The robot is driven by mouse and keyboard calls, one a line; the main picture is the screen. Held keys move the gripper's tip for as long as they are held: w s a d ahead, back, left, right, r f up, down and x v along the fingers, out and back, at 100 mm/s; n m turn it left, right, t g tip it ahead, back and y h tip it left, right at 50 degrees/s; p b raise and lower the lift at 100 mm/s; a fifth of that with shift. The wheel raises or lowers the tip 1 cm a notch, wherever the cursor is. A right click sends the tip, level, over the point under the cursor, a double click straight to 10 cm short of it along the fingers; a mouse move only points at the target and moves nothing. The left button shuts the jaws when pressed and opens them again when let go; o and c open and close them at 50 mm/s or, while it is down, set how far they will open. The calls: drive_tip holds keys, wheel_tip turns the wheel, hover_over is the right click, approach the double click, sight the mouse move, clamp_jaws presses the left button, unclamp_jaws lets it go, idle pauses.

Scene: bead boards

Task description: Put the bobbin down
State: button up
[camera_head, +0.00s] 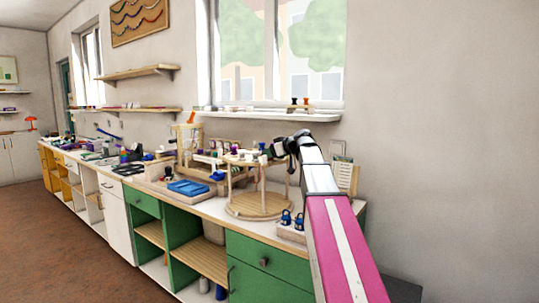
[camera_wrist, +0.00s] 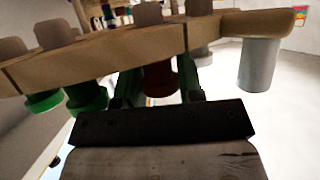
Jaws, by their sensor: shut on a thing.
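A dark red bobbin (camera_wrist: 160,80) sits between the two fingers of my gripper (camera_wrist: 157,88) in the wrist view. My gripper is shut on it. The bobbin is at the edge of a curved wooden rack (camera_wrist: 105,50), which covers part of it in this view. I cannot tell whether it touches the rack. In the head view my gripper (camera_head: 271,152) is at the top right of the round wooden stand (camera_head: 258,206), and the held bobbin is too small to make out.
On the counter, a blue tray (camera_head: 188,187) lies left of the stand. Small dark blue items (camera_head: 286,217) stand in front.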

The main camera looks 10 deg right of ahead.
drive_tip(key=shift+f, duration=0.1)
drive_tip(key=o, duration=0.7)
drive_tip(key=shift+s+d, duration=0.1)
drive_tip(key=v, duration=1.1)
drive_tip(key=shift+s+d+r, duration=0.2)
drive_tip(key=shift+d+r, duration=0.05)
drive_tip(key=shift+r, duration=0.1)
